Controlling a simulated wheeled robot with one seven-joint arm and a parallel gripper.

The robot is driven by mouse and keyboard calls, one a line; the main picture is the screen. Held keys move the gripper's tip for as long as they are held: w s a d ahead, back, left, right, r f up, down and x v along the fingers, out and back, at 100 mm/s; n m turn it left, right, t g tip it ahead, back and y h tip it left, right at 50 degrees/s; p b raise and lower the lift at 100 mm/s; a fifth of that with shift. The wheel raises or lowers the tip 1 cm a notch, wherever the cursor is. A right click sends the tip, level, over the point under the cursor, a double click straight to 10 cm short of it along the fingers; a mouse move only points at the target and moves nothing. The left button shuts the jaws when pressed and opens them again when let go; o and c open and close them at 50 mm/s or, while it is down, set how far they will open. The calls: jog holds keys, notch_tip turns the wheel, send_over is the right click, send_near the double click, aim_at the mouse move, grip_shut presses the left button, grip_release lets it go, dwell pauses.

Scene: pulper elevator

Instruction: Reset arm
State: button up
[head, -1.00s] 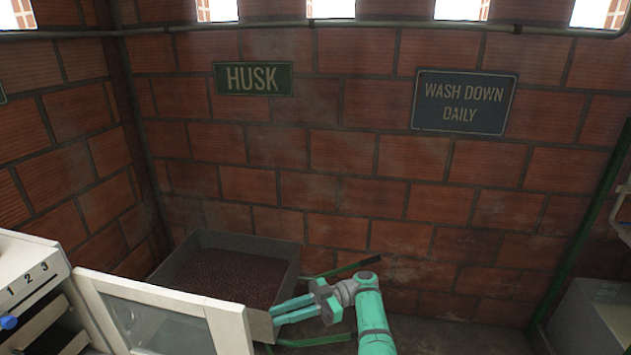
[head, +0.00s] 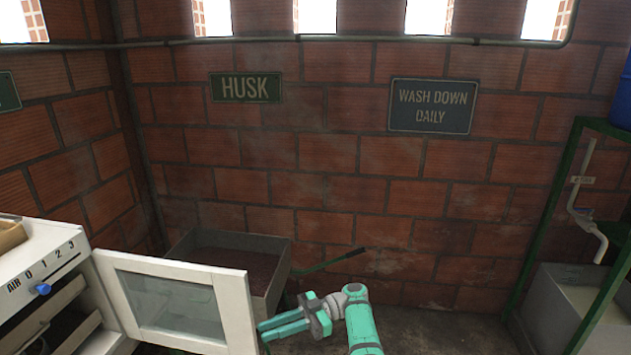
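My gripper (head: 262,332) is low in the middle of the head view, at the end of my teal arm (head: 362,325). Its two teal fingers point left and show a narrow gap between them, with nothing seen in it. The fingertips are close to the right edge of an open white door with a glass pane (head: 170,300). I cannot tell whether they touch the door.
The door belongs to a white cabinet (head: 45,245) with a blue knob at the left. A husk-filled cart (head: 275,270) stands behind the door by the brick wall. A grey basin (head: 560,300) and green rack (head: 545,230) stand at the right. Floor between is clear.

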jog(key=s+a+f+m+t, duration=0.1)
jog(key=s+a+f+m, duration=0.25)
jog(key=a+f, duration=0.4)
jog(key=s+a+f+m+t+h, duration=0.15)
jog(key=s+a+f, duration=0.35)
jog(key=f, duration=0.5)
jog(key=s+a+f+m+t, duration=0.2)
jog(key=s+a+f+m, duration=0.15)
jog(key=a+f, duration=0.4)
jog(key=s+f+m+t+h, duration=0.4)
jog(key=s+f+m+t, duration=0.3)
jog(key=s+f, duration=0.6)
jog(key=s+d+r+m+t+h, duration=0.3)
jog(key=s+d+r+h, duration=0.1)
jog(key=s+d, duration=0.4)
jog(key=s+d+r+m+t+h, duration=0.35)
jog(key=s+d, duration=0.25)
jog(key=d, duration=0.5)
jog(key=s+d+r+t+h, duration=0.1)
jog(key=d+r, duration=0.3)
jog(key=r, duration=0.4)
jog(key=s+d+r+t+h, duration=0.1)
jog(key=s+d+r, duration=0.3)
jog(key=r, duration=0.4)
jog(key=s+d+r+t+h, duration=0.1)
jog(key=s+d+r+t, duration=0.1)
jog(key=r, duration=0.6)
jog(key=shift+s+d+r+m+t, duration=0.15)
jog(key=shift+s+d+m+t, duration=0.2)
jog(key=shift+s+d, duration=0.55)
